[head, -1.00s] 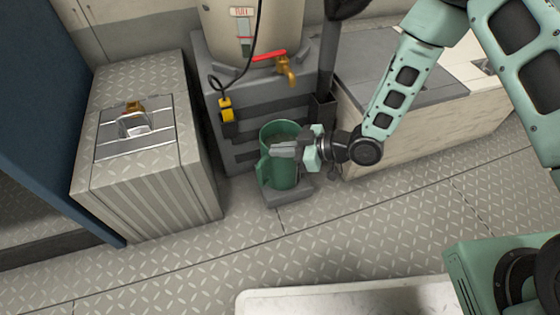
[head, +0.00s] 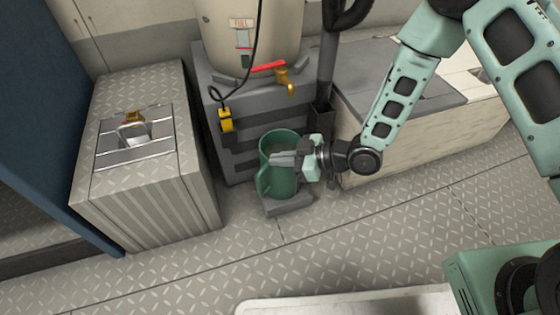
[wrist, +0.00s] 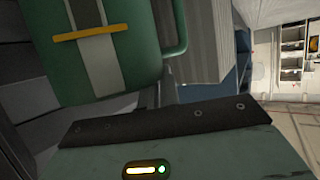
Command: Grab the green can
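The green can (head: 278,183) stands upright on a small grey step (head: 288,206), below the brass tap. It is open at the top, with a handle on its left side in the head view. In the wrist view the can (wrist: 135,45) fills the upper left, close up, with a grey stripe and a yellow line. My gripper (head: 283,159) reaches in from the right, its fingers overlapping the can's upper part in the head view. Whether the fingers touch the can or are around it is unclear. The finger gap is not visible in either view.
A beige tank (head: 250,35) with a brass tap (head: 287,80) and red lever sits on a grey stand behind the can. A metal-plate box (head: 150,190) stands left, a pale bench (head: 430,135) right. The patterned floor (head: 180,275) in front is mostly clear.

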